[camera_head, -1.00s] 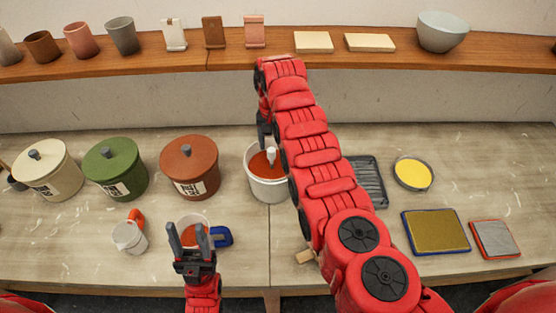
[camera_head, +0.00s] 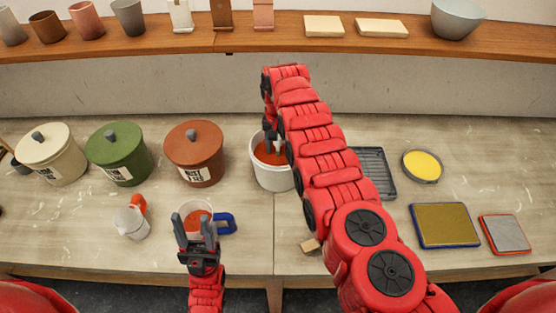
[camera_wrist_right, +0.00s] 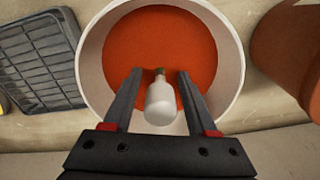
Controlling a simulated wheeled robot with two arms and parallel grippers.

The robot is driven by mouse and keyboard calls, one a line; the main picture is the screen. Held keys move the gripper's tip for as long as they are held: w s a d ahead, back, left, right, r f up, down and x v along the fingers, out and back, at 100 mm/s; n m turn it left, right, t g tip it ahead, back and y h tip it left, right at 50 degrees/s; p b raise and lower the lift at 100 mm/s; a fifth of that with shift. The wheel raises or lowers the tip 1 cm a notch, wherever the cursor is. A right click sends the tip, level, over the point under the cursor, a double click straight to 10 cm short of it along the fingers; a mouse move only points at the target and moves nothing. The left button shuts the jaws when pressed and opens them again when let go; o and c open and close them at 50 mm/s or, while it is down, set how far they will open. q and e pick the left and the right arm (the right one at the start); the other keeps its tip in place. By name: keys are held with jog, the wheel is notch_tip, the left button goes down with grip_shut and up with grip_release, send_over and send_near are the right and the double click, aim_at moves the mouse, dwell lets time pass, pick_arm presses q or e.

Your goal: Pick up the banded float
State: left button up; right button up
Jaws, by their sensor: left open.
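A white bottle-shaped float (camera_wrist_right: 160,103) with a narrow grey-brown tip is at the bucket of orange liquid in the right wrist view. I take it for the banded float; no clear band shows. The white bucket (camera_head: 271,178) stands mid-table. My right gripper (camera_wrist_right: 159,73) is open, with one finger on each side of the float and small gaps between. In the head view my right gripper (camera_head: 270,135) is over the bucket and mostly hides the float.
Lidded cream (camera_head: 52,160), green (camera_head: 118,160) and rust (camera_head: 194,160) canisters stand left of the bucket. A dark ribbed tray (camera_head: 374,172) lies right of it. A white jug (camera_head: 131,223) is at front left. A yellow sponge bowl (camera_head: 422,166) and two pads lie right.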

grip_shut()
dwell(1.2)
